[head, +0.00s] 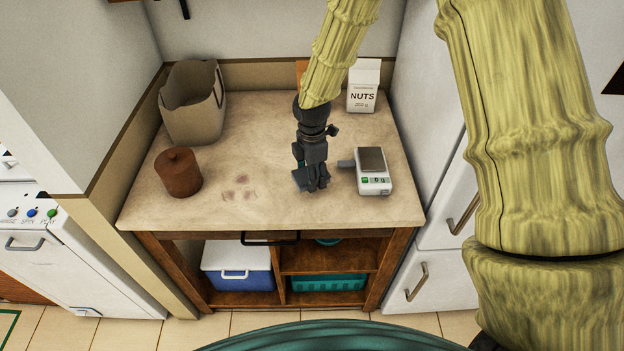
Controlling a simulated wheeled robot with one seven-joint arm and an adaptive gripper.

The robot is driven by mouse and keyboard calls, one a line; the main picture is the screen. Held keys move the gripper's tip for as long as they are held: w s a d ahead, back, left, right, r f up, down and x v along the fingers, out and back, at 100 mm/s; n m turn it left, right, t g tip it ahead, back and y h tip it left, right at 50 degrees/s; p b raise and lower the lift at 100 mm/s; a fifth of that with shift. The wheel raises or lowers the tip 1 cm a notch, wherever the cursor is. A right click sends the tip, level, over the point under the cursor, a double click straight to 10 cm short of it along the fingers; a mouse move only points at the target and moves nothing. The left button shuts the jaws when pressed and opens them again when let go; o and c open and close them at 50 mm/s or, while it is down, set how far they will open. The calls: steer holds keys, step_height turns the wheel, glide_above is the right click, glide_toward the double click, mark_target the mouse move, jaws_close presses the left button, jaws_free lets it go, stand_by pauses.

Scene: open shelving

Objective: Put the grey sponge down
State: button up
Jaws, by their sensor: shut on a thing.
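My gripper (313,184) points down over the right half of the wooden unit's pale top (250,150). It is shut on the grey sponge (300,181), a small dark grey piece that shows at the left of the fingers. The fingers hide most of the sponge. The sponge is at or just above the top; I cannot tell whether it touches.
A kitchen scale (374,182) stands close right of my gripper. A nuts carton (363,86) is behind it. A brown lidded pot (178,173) and a beige bag (193,108) stand left. Between pot and gripper the top is clear, with reddish stains (239,187).

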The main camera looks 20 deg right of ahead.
steer(key=shift+s+f+p, duration=0.1)
steer(key=shift+f+p, duration=0.3)
steer(key=shift+f, duration=0.25)
steer(key=shift+f+p, duration=0.4)
steer(key=shift+f, duration=0.7)
steer(key=shift+f, duration=0.1)
steer(key=o, duration=1.1)
steer(key=shift+c, duration=0.2)
steer(key=shift+r+b, duration=1.75)
steer(key=shift+r, duration=4.35)
